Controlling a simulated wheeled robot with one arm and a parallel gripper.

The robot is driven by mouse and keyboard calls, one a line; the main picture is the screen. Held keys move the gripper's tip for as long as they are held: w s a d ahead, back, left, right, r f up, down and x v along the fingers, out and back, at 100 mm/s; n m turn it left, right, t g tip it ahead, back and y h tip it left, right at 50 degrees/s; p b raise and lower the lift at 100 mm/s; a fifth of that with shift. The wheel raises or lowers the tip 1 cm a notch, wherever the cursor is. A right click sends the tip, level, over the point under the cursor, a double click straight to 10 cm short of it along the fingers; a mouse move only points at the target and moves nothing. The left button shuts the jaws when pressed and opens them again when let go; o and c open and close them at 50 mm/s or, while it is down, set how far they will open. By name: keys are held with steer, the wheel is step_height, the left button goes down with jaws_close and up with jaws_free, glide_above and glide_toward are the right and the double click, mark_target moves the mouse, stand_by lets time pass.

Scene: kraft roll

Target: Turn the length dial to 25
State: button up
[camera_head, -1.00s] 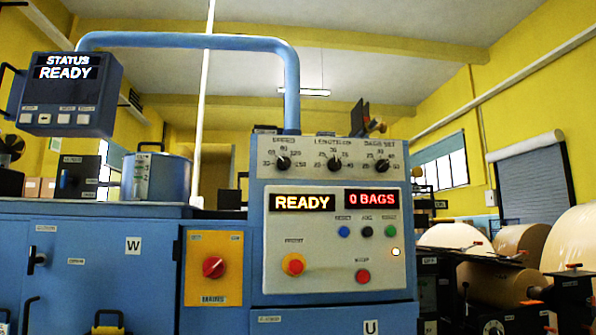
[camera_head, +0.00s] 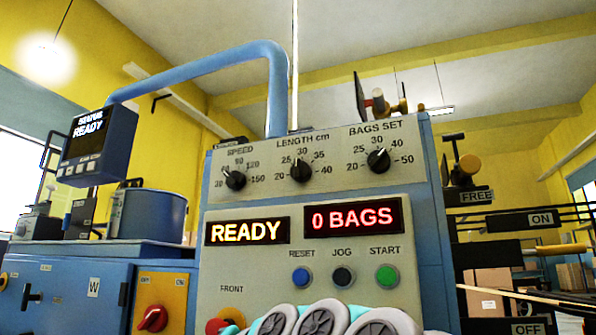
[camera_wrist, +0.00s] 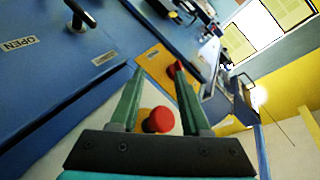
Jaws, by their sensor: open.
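The length dial (camera_head: 301,170) is a black knob in the middle of the top row on the grey control panel, under the label LENGTH cm. Its scale runs from 20 to 40, and its pointer looks roughly upward, near 30; the exact setting is too small to read surely. My gripper (camera_wrist: 158,70) shows in the wrist view, with two green fingers apart and nothing held. A red mushroom button (camera_wrist: 158,120) appears between the fingers, farther off. The length dial is not visible in the wrist view. My arm covers the bottom of the head view.
The speed dial (camera_head: 236,180) and bags set dial (camera_head: 378,160) flank the length dial. Below are lit READY (camera_head: 247,231) and 0 BAGS (camera_head: 352,217) displays, and blue reset (camera_head: 302,277), black jog (camera_head: 342,275) and green start (camera_head: 387,276) buttons. A status box (camera_head: 93,145) hangs at left.

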mark_target(297, 160)
steer(key=w+r+m+t+y, duration=0.1)
steer(key=w+r+m+t, duration=0.15)
steer(key=r, duration=0.75)
steer(key=w+r+m+t+y+b, duration=0.15)
steer(key=r+m+t, duration=0.25)
steer(key=r, duration=0.6)
steer(key=w+r+m+t+y, duration=0.15)
steer(key=r+m+t, duration=0.25)
steer(key=r, duration=0.6)
steer(key=s+d+r+m+t+h, duration=0.1)
steer(key=s+d+m+t+h, duration=0.15)
steer(key=d+m+h, duration=0.75)
steer(key=s+d+r+m+t+h, duration=0.1)
steer(key=d+m+t+h, duration=0.25)
steer(key=m+h, duration=1.35)
steer(key=w+r+p, duration=0.1)
steer(key=w+d+r+m+y+p, duration=0.1)
steer(key=r+p, duration=0.1)
steer(key=w+r+m+y+p, duration=0.1)
steer(key=shift+w+d+r+g+p, duration=0.25)
steer(key=shift+w+d+r+p, duration=0.05)
steer(key=shift+d+r+p, duration=0.05)
steer(key=shift+w+d+r+p, duration=0.15)
steer(key=shift+w+r+p, duration=0.2)
steer(key=shift+w+p, duration=0.2)
jaws_close()
